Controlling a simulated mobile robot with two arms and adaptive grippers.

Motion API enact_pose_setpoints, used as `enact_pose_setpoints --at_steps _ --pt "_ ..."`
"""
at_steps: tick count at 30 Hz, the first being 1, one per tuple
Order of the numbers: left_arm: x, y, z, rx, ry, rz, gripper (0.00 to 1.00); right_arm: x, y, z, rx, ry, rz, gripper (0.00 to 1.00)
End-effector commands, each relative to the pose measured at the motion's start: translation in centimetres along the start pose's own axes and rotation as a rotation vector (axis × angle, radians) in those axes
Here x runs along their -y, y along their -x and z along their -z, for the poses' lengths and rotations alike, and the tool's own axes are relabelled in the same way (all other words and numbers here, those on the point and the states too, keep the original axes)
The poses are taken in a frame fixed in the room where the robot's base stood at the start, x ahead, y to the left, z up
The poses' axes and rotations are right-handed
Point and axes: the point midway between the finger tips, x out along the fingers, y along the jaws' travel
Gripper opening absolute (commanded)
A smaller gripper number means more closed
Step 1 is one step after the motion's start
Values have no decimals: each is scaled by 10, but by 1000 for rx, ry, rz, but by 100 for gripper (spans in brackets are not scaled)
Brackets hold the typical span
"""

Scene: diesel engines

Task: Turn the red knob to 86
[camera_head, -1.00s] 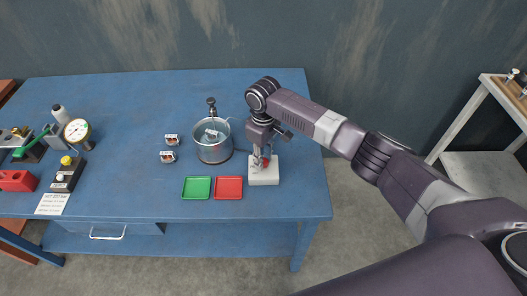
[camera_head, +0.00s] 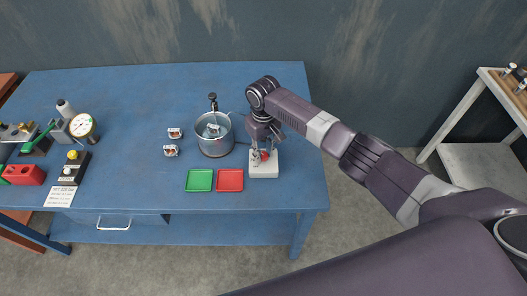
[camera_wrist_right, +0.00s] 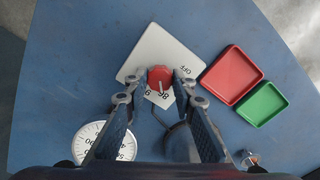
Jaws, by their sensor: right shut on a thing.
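The red knob (camera_head: 265,155) sits on a white box (camera_head: 264,171) near the table's front right. In the right wrist view, the red knob (camera_wrist_right: 160,77) is between my right fingertips, on the white box (camera_wrist_right: 155,50). A pale line on the knob points down in that view, toward a printed number that looks like 86 upside down. "OFF" is printed further right on the box. My right gripper (camera_head: 260,150) comes down from above and is shut on the knob; it also shows in the right wrist view (camera_wrist_right: 158,84). My left gripper is not in view.
A metal pot (camera_head: 214,142) stands left of the box. A green tray (camera_head: 199,180) and a red tray (camera_head: 230,180) lie at the front. A round white dial (camera_wrist_right: 105,143) shows close to the right wrist camera. Gauges and blocks crowd the table's left end.

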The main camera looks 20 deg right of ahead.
Motion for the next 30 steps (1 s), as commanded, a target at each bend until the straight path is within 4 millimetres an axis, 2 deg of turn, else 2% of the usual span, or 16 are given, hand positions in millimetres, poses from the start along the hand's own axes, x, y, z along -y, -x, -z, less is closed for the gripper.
enact_pose_setpoints --at_steps 3,4,8,16,20,23,30 --pt "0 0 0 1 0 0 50 -1 3 3 -8 1 -1 0" --pt "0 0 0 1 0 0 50 -1 3 3 -8 1 -1 26" --pt "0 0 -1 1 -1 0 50 0 2 2 -6 1 -1 40" --pt "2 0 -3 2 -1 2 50 0 1 1 -3 2 -1 42" --pt "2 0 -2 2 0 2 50 0 9 2 -6 3 0 42" --pt "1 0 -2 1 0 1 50 -1 24 2 -7 3 -1 42" --pt "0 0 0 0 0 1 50 0 77 2 -8 4 -1 42"
